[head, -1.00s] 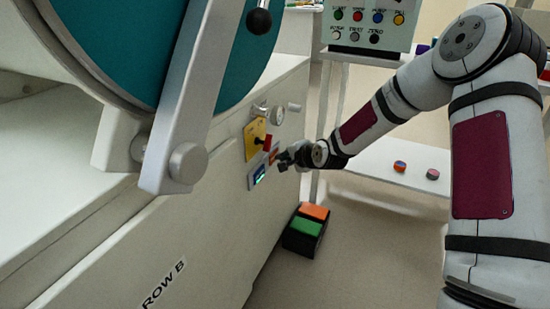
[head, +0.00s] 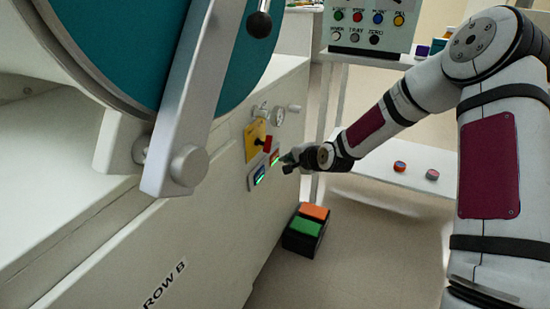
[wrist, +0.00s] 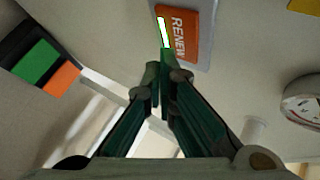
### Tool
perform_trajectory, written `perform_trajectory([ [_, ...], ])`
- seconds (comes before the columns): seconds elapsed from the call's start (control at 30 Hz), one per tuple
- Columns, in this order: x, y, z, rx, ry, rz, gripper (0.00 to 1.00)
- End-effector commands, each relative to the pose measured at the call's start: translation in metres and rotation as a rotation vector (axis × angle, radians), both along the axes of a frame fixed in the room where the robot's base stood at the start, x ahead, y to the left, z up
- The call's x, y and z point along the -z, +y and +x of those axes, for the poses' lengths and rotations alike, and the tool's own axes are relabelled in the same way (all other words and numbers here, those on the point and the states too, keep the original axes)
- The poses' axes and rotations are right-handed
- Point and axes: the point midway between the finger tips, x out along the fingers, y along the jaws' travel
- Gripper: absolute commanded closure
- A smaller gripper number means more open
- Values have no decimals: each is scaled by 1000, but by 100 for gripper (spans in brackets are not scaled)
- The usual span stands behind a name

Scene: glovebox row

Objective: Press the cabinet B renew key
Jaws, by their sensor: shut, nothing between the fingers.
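The orange RENEW key (wrist: 180,32) is on the cabinet face in the wrist view, with a lit bar (wrist: 163,32) along its left side. My gripper (wrist: 164,60) is shut and empty. Its fingertips overlap the lower edge of the key's plate in the wrist view. In the head view my gripper (head: 285,161) is just right of the key, apparently slightly apart from it. Any small gap is hard to judge.
A yellow plate with a red knob (head: 265,142) sits just above the key. A gauge (head: 278,116) is higher up. A black box with orange and green tops (head: 304,230) stands on the floor below. The large silver lever (head: 190,100) is left.

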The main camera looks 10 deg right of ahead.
Motion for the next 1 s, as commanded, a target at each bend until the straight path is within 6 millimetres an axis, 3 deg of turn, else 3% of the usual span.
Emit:
perform_trajectory([
  [0.27,0,-3,-1,1,1,0,100],
  [0.7,-1,-35,-24,3,1,1,100],
  [1.0,0,-41,-29,1,0,0,100],
])
